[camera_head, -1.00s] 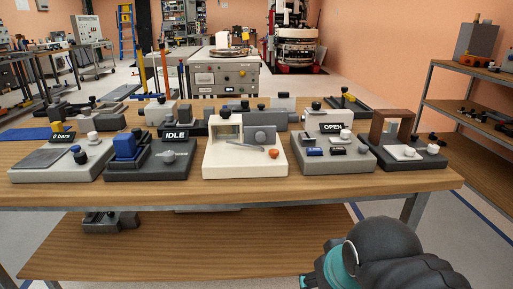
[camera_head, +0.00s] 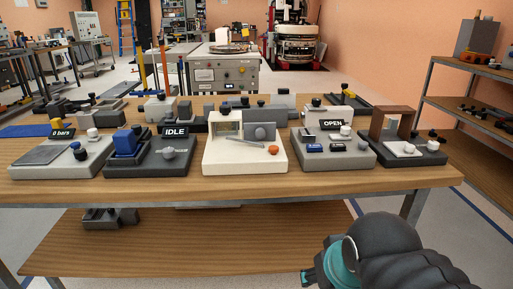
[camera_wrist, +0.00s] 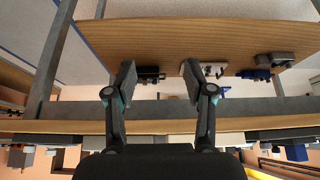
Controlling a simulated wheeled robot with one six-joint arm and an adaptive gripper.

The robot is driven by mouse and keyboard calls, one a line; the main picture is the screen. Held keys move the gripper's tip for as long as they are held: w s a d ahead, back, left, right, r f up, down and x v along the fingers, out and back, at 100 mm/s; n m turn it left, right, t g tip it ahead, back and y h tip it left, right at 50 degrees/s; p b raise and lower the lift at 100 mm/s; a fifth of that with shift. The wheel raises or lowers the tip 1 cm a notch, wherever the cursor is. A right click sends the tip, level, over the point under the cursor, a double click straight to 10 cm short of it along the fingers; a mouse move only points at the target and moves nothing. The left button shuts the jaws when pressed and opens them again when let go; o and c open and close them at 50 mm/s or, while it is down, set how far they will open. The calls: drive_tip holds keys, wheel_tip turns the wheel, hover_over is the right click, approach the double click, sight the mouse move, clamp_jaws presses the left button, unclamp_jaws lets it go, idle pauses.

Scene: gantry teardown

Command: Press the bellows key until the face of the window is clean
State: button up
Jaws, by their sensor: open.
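A cream-white device (camera_head: 225,168) stands mid-table in the head view. It has a small window (camera_head: 228,124) at its upper left, a grey block (camera_head: 261,132) at its right, a thin grey lever (camera_head: 245,142) and an orange knob (camera_head: 273,150). I cannot tell which part is the bellows key, and the window's face is too small to judge its cleanness. My gripper (camera_wrist: 160,78) is open and empty in the wrist view, with the table's edge and lower shelf beyond it. In the head view my arm is low at the right, in front of the table and apart from the device.
The wooden table (camera_head: 420,180) carries other devices close on both sides: a grey one with an IDLE sign (camera_head: 175,131) at left and one with an OPEN sign (camera_head: 332,124) at right. More devices stand behind. A lower shelf (camera_head: 200,250) runs beneath.

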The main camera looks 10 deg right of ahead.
clamp_jaws()
idle(1.1)
